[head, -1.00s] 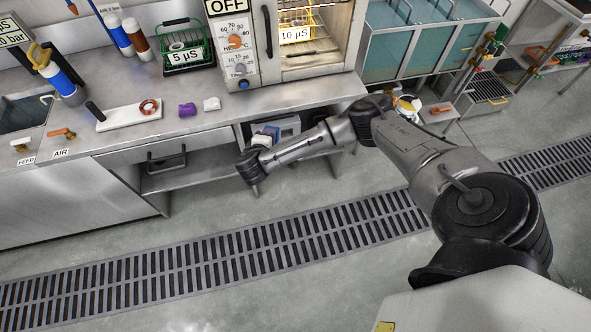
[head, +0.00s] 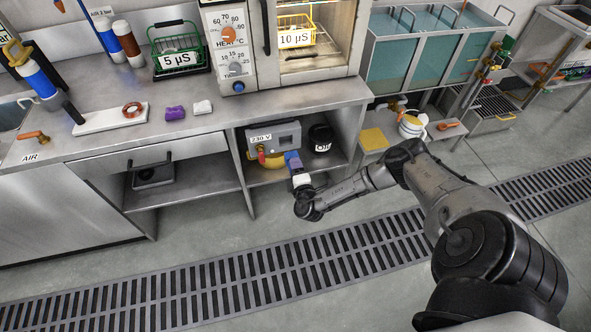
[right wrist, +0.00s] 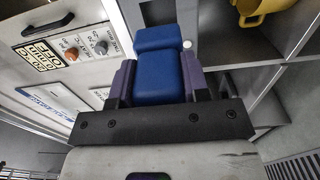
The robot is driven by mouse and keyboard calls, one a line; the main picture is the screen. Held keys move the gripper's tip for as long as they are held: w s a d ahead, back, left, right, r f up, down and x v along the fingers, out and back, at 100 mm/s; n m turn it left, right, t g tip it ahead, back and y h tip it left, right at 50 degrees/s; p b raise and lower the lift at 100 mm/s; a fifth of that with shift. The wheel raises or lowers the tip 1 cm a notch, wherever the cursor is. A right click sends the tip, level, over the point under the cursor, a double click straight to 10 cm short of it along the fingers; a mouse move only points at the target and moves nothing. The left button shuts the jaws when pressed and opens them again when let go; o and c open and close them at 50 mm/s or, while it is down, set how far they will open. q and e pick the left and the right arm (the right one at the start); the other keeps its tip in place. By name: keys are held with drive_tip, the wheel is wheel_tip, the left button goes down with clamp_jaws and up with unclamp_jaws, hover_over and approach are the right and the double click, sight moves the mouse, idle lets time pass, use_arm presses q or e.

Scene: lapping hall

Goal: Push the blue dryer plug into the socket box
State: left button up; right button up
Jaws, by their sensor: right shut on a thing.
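The grey socket box (head: 275,138), labelled 230 V, stands inside the open shelf under the bench in the head view. My right gripper (head: 293,162) is at the box's lower right, pointing into the shelf. It is shut on the blue dryer plug (right wrist: 160,72), which sits between purple fingers in the right wrist view. In the head view the plug (head: 294,160) is small and partly hidden by the gripper. I cannot tell whether it touches the box. My left gripper is not in view.
A red part (head: 262,155) shows at the box's front, with a yellow item (head: 274,162) beside it. A black container (head: 320,138) stands right of the box. The bench top (head: 215,122) is above, and a floor grating (head: 240,262) lies in front.

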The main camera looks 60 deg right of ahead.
sight(291, 155)
drive_tip(key=shift+r, duration=0.1)
drive_tip(key=shift+s, duration=0.1)
drive_tip(key=shift+b+x, duration=0.45)
drive_tip(key=shift+x, duration=0.5)
drive_tip(key=shift+b+x, duration=0.75)
drive_tip(key=shift+x, duration=0.8)
drive_tip(key=shift+w+d, duration=0.3)
drive_tip(key=shift+w, duration=0.05)
idle(0.4)
drive_tip(key=shift+b+x, duration=0.6)
drive_tip(key=shift+x, duration=0.35)
